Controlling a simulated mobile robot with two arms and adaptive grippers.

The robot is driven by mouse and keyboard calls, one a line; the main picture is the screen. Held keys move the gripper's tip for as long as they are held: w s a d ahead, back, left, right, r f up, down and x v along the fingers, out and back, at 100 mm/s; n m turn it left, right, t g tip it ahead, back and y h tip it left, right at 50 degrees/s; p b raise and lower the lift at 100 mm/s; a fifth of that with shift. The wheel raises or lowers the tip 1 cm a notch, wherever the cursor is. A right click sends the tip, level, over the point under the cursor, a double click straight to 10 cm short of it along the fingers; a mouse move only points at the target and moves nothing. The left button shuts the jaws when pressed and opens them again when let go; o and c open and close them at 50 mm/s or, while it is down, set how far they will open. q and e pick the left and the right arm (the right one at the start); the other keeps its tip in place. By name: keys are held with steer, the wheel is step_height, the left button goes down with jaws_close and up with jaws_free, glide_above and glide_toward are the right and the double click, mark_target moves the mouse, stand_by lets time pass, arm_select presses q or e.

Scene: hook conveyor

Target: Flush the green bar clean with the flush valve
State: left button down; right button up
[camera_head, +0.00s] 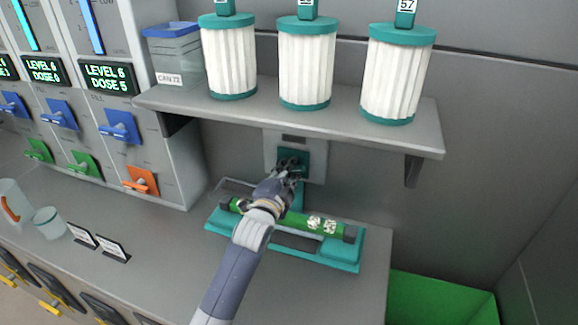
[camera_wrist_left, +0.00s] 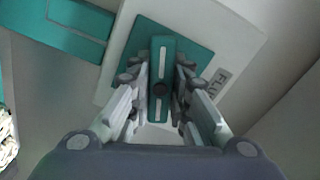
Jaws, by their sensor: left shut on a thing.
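The flush valve (camera_head: 300,155) is a teal handle on a grey wall plate, under the shelf. My left gripper (camera_head: 292,168) reaches up to it from the front. In the left wrist view the fingers are shut around the teal valve handle (camera_wrist_left: 162,85), with part of the word FLUSH on the plate beside it. The green bar (camera_head: 330,225) lies level in a teal cradle (camera_head: 345,262) on the counter below, with pale speckled patches on its right half. My arm covers part of the bar. My right gripper is not in view.
A grey shelf (camera_head: 300,112) above holds several white pleated filters (camera_head: 306,65) with teal caps and a blue-lidded bin (camera_head: 175,55). Dispensers with coloured levers (camera_head: 120,126) stand at left. Cups (camera_head: 48,222) and small signs (camera_head: 112,249) sit on the left counter. A green bin (camera_head: 440,300) is at lower right.

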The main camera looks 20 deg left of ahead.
arm_select(q)
steer(key=n+p, duration=0.2)
steer(key=n, duration=0.3)
steer(key=shift+n, duration=0.3)
steer(key=n+p, duration=0.2)
steer(key=n, duration=0.2)
steer(key=shift+n, duration=0.7)
steer(key=c, duration=1.5)
jaws_free()
steer(key=shift+s, duration=0.1)
steer(key=s, duration=1.1)
steer(key=shift+s+a, duration=0.2)
steer(key=shift+s, duration=0.2)
